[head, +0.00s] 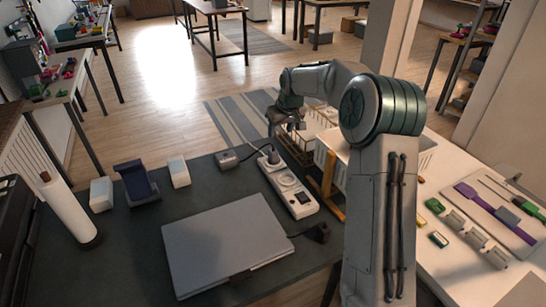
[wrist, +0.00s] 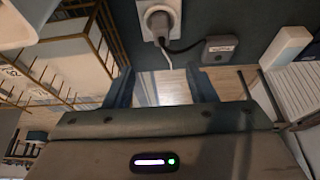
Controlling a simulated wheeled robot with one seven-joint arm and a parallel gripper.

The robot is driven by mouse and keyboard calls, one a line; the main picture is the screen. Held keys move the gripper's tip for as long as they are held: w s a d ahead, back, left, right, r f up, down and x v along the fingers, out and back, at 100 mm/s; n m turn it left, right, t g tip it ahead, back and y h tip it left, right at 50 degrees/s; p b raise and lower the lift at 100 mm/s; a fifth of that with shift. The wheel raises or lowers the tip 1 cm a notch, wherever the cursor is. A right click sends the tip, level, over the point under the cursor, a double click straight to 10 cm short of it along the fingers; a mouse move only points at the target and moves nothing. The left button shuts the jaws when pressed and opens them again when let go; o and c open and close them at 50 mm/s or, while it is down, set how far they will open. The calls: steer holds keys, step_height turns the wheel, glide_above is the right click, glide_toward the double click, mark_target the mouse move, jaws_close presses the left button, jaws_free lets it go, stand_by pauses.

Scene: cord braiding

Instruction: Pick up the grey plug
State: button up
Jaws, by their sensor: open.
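A grey plug (head: 272,156) sits in the far socket of the white power strip (head: 302,203) on the dark table. In the wrist view the plug (wrist: 160,20) is at the top, seated in the end of the strip (wrist: 175,6). Its dark cord runs to a small grey box (head: 228,160), which also shows in the wrist view (wrist: 219,49). My gripper (wrist: 162,88) is open, with its two fingers apart and nothing between them. In the head view my gripper (head: 285,118) is beyond the strip's far end, apart from the plug.
A closed grey laptop (head: 227,243) lies left of the strip. A dark plug or adapter (head: 318,232) lies at the strip's near end. Wire racks (head: 318,125) stand near my gripper, by a white table (head: 440,205). White blocks (head: 179,172) and a dark blue stand (head: 136,183) are on the left.

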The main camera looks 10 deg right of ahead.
mark_target(273, 150)
steer(key=p+x, duration=0.1)
steer(key=x, duration=0.7)
steer(key=shift+f, duration=0.2)
steer(key=shift+p+x, duration=0.6)
steer(key=shift+x, duration=2.05)
steer(key=shift+s+a, duration=0.1)
steer(key=shift+a, duration=0.05)
jaws_close()
steer(key=shift+r, duration=0.15)
